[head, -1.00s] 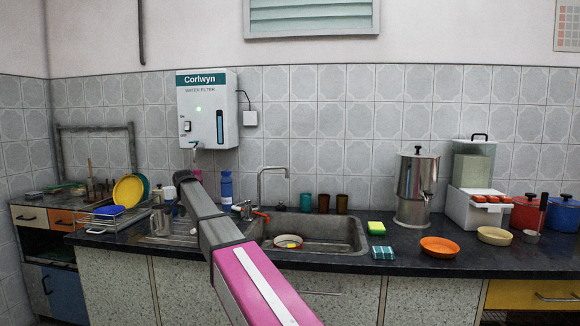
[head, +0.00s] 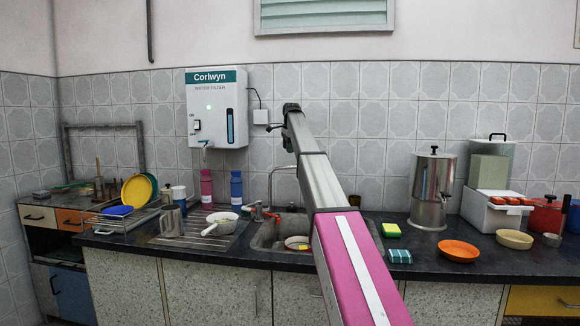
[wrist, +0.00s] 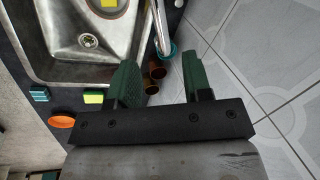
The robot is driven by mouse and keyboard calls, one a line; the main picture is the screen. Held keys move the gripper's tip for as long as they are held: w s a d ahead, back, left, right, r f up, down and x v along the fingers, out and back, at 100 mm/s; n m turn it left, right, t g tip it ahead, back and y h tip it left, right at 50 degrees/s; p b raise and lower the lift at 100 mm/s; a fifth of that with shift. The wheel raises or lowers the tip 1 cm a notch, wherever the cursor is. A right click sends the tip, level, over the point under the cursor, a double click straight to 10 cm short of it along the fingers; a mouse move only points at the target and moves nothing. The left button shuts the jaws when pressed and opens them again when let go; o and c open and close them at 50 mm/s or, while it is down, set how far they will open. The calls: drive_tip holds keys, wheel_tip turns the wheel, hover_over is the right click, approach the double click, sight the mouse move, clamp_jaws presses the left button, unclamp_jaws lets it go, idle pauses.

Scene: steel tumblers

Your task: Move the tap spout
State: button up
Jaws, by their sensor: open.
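The tap spout (head: 270,188) is a thin chrome tube rising behind the sink (head: 258,240) and bending to the right at its top. Its tip is hidden behind my arm in the head view. My gripper (head: 280,136) is above the spout in the head view, with small dark fingers and nothing between them. In the wrist view my gripper (wrist: 160,60) shows two green fingers spread apart. The spout (wrist: 159,25) shows beyond the gap between the fingertips, apart from both of them.
A teal tumbler (wrist: 167,50) and brown tumblers (wrist: 157,70) stand by the wall. A white pan (head: 219,226) lies on the drainboard. The water filter (head: 216,108) hangs at left. A steel urn (head: 432,190) stands at right. A yellow sponge (head: 391,230) lies beside the sink.

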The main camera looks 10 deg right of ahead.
drive_tip(key=x, duration=0.9)
drive_tip(key=shift+f, duration=0.25)
clamp_jaws()
